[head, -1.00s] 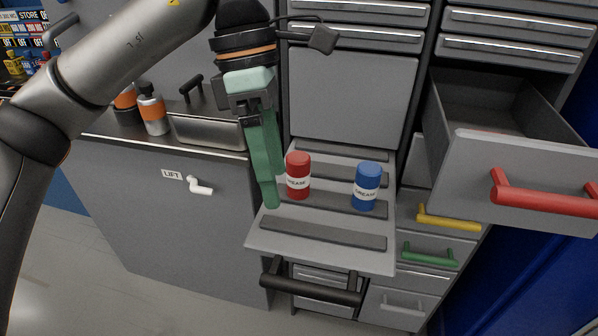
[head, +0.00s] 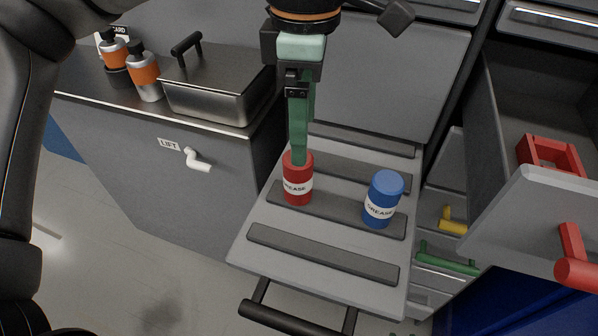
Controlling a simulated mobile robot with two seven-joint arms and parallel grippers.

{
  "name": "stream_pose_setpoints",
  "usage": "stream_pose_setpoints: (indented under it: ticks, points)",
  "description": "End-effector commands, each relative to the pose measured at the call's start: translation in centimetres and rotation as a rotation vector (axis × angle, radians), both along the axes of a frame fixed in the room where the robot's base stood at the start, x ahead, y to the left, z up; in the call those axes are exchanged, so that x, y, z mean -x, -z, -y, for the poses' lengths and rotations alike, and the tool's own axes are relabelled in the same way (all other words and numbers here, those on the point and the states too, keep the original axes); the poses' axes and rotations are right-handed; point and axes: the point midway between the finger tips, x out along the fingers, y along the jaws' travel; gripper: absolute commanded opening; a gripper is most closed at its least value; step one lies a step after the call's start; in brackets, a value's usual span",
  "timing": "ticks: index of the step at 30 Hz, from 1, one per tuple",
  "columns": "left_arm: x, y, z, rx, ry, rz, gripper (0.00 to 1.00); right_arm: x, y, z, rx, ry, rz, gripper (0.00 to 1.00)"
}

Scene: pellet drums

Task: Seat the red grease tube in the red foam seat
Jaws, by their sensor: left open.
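The red grease tube (head: 298,190) stands upright on the grey pull-out shelf (head: 345,240), with a white label. My left gripper (head: 299,158) points down at the top of the red tube. Its green fingers overlap the tube's top in the picture and look open; whether they straddle or touch it I cannot tell. The red foam seat (head: 533,150) is in the open drawer (head: 515,220) at the right, partly hidden by the drawer front; its opening looks empty. My right gripper is not in view.
A blue grease tube (head: 381,205) stands right of the red one. Dark strips cross the shelf. The drawer front has a red handle (head: 577,262). The shelf's front is clear.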

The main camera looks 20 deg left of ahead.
Motion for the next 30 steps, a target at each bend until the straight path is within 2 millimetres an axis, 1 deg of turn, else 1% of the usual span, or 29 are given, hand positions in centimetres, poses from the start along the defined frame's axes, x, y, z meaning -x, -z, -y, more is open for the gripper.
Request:
stream_pose_setpoints:
  ticks: [1,3,8,14,15,18,21,26,30]
  points:
    - [0.0,0.8,0.0,0.000,0.000,0.000,0.86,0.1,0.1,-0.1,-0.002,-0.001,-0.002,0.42]
    - [0.0,1.5,-0.1,0.000,-0.001,0.000,0.86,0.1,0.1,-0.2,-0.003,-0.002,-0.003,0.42]
    - [0.1,2.5,-0.1,0.000,-0.001,0.000,0.86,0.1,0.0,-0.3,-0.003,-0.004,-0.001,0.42]
    - [1.0,5.3,-0.6,0.000,0.000,-0.001,0.86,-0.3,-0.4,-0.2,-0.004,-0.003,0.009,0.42]
    - [0.9,5.9,-0.6,-0.001,-0.001,-0.001,0.86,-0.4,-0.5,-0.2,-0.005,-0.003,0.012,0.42]
    - [0.9,6.9,-0.6,0.001,0.000,-0.001,0.86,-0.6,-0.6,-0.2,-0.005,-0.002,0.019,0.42]
    - [0.9,7.2,-0.6,0.001,0.000,0.000,0.86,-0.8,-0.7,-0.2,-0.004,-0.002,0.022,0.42]
    - [0.9,7.2,-0.6,0.002,0.000,0.000,0.86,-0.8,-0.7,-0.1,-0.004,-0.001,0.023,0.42]
    - [0.9,7.1,-0.6,0.002,0.000,0.000,0.72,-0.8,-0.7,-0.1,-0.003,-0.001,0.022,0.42]
